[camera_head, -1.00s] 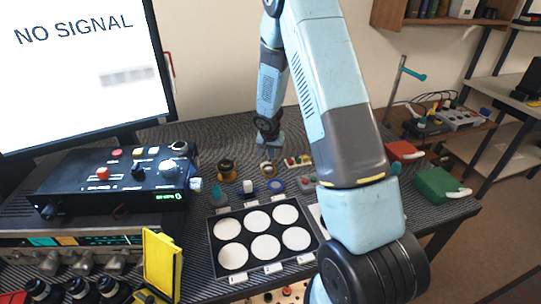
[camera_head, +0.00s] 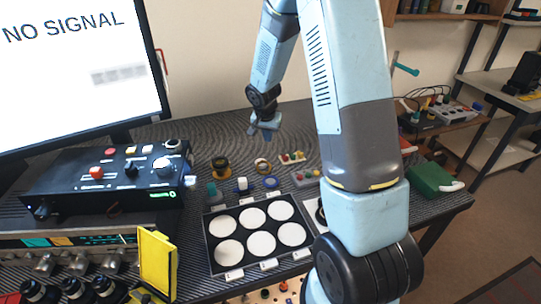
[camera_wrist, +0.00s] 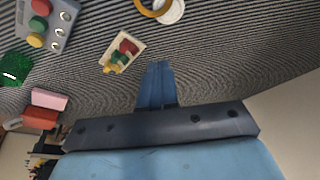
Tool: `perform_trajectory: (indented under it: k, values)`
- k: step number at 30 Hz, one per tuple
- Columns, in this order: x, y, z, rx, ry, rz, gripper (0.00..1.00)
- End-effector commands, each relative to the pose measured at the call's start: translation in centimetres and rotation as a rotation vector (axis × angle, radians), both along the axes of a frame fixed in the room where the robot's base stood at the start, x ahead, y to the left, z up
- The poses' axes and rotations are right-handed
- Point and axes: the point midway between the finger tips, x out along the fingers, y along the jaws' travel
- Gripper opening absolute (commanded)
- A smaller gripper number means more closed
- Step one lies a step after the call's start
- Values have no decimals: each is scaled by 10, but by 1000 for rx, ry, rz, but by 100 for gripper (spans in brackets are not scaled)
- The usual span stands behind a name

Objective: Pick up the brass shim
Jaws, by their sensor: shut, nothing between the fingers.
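A brass-coloured ring (camera_head: 262,163), which may be the brass shim, lies on the dark ridged mat behind the blue ring (camera_head: 271,182). Part of it shows at the top edge of the wrist view (camera_wrist: 141,9), with a pale round disc (camera_wrist: 172,11) beside or under it. My gripper (camera_head: 267,138) is raised above the mat, apart from the ring and behind it in the head view. In the wrist view its fingers (camera_wrist: 157,68) are together with nothing between them.
A black tray (camera_head: 209,235) with several white round pads stands in front. A dark brass-ringed part (camera_head: 220,166) is left of the ring. A small tray of coloured pieces (camera_head: 292,158) and a grey button box (camera_head: 305,178) are to the right. The black control box (camera_head: 110,185) stands at left.

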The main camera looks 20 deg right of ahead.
Motion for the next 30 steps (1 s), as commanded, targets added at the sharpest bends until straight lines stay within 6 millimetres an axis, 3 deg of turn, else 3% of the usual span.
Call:
perform_trajectory:
  k: [15, 24, 30]
  values:
    - [-74, -34, -13, 301, 69, -882, 0]
    - [-100, -43, -13, 487, 81, -1396, 0]
    - [-107, -47, -11, 580, 78, -1626, 0]
